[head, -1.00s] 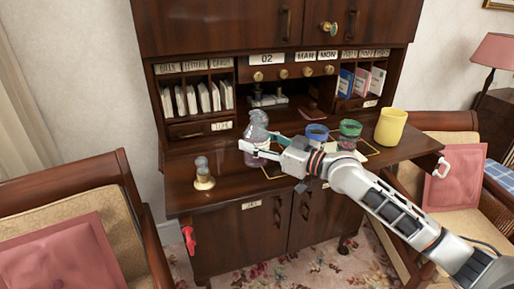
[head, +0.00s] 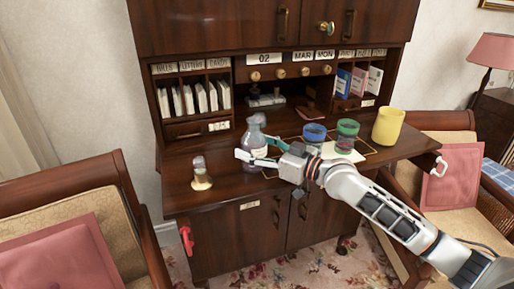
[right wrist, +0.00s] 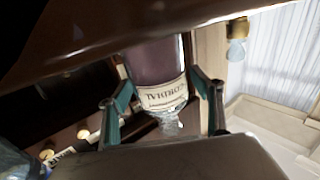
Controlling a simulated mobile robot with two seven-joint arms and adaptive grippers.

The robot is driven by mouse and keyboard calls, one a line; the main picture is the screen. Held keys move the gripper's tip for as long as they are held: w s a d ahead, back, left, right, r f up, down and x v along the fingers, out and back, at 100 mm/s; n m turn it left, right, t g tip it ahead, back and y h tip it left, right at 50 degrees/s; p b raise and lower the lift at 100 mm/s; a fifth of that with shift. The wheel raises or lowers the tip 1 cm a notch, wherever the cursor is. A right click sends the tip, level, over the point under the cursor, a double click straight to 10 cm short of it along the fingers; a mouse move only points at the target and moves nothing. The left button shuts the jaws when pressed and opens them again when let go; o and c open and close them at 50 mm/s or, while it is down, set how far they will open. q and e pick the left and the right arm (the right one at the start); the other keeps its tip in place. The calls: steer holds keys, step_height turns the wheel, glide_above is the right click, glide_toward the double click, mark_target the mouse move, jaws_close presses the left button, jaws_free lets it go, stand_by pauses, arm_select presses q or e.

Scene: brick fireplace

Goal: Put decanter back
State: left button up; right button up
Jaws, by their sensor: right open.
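The decanter (head: 256,133) is a clear glass bottle with a dark purplish body and a pale label. It stands upright on the desk's fold-down top (head: 225,185), left of the glasses. My right gripper (head: 258,150) is at the decanter's lower body, its teal fingers open. In the right wrist view, the decanter (right wrist: 155,65) appears upside down with its label between the two spread fingers (right wrist: 165,100). I cannot tell whether either finger touches it. My left gripper is not in view.
A blue-rimmed glass (head: 314,134), a green-rimmed glass (head: 347,136) and a yellow cup (head: 388,126) stand to the right. A small glass item on a pale base (head: 201,175) stands to the left. Pigeonholes (head: 193,98) line the back. Chairs flank the desk.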

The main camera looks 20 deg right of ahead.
steer(key=shift+r, duration=0.2)
steer(key=b+v, duration=0.1)
steer(key=v, duration=0.9)
steer(key=shift+s+d+f, duration=0.15)
steer(key=shift+s+d, duration=0.1)
steer(key=shift+s, duration=0.05)
steer(key=shift+s+d, duration=0.35)
steer(key=shift+s, duration=0.15)
